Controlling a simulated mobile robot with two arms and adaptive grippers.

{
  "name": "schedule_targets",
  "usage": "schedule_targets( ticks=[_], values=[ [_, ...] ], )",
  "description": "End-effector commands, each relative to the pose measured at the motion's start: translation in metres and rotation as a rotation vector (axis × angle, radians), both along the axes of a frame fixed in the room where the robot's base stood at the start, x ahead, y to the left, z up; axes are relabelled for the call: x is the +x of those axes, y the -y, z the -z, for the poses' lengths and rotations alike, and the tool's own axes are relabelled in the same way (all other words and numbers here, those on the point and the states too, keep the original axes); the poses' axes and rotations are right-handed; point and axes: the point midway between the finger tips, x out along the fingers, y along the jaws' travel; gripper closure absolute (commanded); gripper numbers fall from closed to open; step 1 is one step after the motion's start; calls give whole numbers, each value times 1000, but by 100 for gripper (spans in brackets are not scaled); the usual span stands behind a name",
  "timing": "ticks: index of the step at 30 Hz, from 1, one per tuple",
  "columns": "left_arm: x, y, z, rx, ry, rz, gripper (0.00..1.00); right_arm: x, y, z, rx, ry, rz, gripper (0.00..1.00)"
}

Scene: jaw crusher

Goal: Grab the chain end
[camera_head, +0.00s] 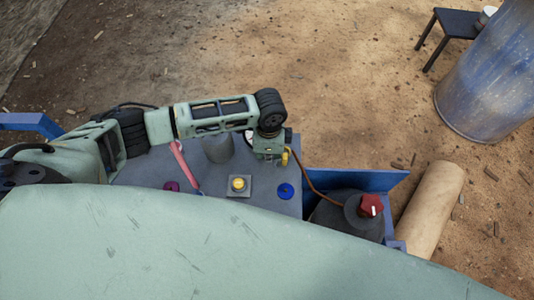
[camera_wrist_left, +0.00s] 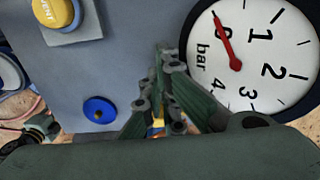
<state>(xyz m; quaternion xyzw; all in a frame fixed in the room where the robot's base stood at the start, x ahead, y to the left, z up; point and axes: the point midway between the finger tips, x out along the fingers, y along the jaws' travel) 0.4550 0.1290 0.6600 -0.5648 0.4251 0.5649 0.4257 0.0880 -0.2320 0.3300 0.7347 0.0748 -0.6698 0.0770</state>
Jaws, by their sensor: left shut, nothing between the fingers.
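No chain end can be made out for certain. In the head view a thin brown line (camera_head: 311,184) runs from beside my left gripper (camera_head: 270,152) down to the right toward a dark drum-shaped part; I cannot tell if it is a chain or a cable. A small yellow piece (camera_head: 285,157) is at the gripper's right side. In the left wrist view my left gripper (camera_wrist_left: 165,72) is shut and empty, its fingers pointing at the grey panel beside the gauge. A bit of yellow (camera_wrist_left: 158,123) shows between the finger links. My right gripper is not in view.
A pressure gauge (camera_wrist_left: 262,55) with its red needle at 0 is close to the fingers. A blue barrel (camera_head: 490,80) stands on sandy ground.

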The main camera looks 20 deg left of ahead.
Motion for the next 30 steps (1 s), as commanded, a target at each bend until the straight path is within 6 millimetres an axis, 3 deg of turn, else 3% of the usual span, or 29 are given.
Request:
schedule_targets(
  ticks=[12,23,30],
  values=[
    [11,38,0,-1,0,0,100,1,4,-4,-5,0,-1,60],
    [11,37,0,0,-1,-1,100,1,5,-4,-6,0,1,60],
    [5,23,-5,1,-3,-4,100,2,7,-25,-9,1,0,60]
  ],
)
